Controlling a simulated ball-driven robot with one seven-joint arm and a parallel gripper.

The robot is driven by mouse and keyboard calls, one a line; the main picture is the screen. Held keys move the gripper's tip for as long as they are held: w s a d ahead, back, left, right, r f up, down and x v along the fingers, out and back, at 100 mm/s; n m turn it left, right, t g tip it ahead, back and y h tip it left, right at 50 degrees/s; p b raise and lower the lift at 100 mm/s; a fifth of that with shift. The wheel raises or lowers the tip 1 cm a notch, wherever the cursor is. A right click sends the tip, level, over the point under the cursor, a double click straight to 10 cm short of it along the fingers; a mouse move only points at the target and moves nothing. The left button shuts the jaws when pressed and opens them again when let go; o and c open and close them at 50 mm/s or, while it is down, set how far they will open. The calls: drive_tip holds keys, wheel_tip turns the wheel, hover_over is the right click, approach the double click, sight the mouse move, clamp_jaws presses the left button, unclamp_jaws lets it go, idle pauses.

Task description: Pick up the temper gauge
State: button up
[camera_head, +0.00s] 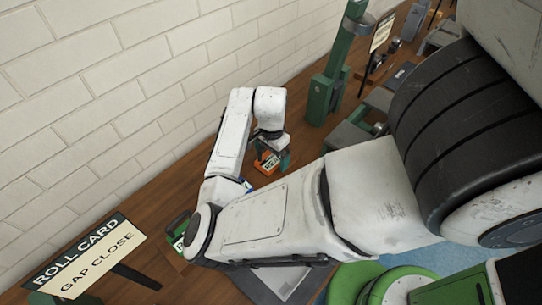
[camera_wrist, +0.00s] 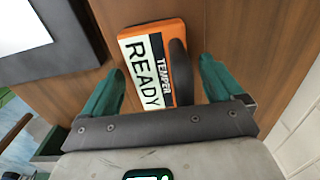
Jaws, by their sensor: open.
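The temper gauge (camera_wrist: 142,67) is an orange block with a pale label reading "READY" and a dark strip reading "TEMPER". A dark upright handle or fin stands along its right side in the wrist view. It lies on the wooden bench. It also shows small in the head view (camera_head: 266,163), partly covered by my gripper. My gripper (camera_wrist: 160,80) is open, with its green fingers on either side of the gauge's near part and its dark fin. Whether the fingers touch the gauge cannot be told; nothing is visibly clamped.
A sign reading "ROLL CARD GAP CLOSE" (camera_head: 88,257) stands at lower left, with a green item (camera_head: 178,236) near it. A green post (camera_head: 325,92) stands beyond the gauge. The brick wall (camera_head: 120,90) runs along the bench (camera_head: 140,205). A grey-framed sheet (camera_wrist: 40,40) lies at upper left.

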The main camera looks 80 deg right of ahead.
drive_tip(key=shift+f, duration=0.15)
drive_tip(key=c, duration=1.2)
drive_tip(key=shift+c, duration=0.5)
drive_tip(key=shift+r, duration=0.2)
